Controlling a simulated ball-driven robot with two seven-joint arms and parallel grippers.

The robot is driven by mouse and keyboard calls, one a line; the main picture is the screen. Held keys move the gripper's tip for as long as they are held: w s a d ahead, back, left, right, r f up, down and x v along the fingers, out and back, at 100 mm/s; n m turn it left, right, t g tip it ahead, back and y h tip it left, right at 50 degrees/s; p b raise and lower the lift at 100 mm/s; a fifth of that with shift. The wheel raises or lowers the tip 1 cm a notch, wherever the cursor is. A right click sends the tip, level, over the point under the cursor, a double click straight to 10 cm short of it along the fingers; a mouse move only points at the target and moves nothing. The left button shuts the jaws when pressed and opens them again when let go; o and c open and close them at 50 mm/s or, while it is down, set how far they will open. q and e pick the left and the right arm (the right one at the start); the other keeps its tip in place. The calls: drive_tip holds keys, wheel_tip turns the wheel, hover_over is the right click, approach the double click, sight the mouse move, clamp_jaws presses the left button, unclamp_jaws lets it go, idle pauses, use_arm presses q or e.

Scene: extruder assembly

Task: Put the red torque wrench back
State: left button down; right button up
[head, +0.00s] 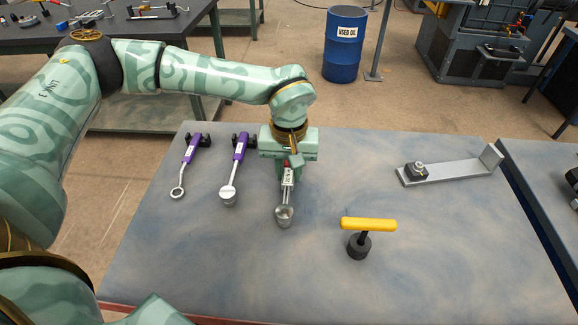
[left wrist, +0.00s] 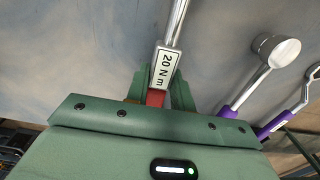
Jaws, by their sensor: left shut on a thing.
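The red torque wrench (head: 285,212) is in my left gripper (head: 289,165), near the back edge of the blue-grey table. Its silver shaft and round head point toward the front of the table. In the left wrist view, the gripper's fingers (left wrist: 161,92) close around its red handle (left wrist: 156,98), beside a white "20 N m" label (left wrist: 165,68). Most of the handle is hidden by the gripper. I cannot tell whether the wrench touches the table or a holder. My right gripper is not in view.
Two purple-handled wrenches (head: 230,187) (head: 181,178) lie to the left, their handles at black holders. A yellow T-handle tool (head: 368,225) stands at the front right. A grey metal bracket (head: 455,171) lies at the back right. The table's front middle is clear.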

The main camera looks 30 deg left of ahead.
use_arm(q)
drive_tip(key=shift+f, duration=0.3)
drive_tip(key=c, duration=1.1)
unclamp_jaws()
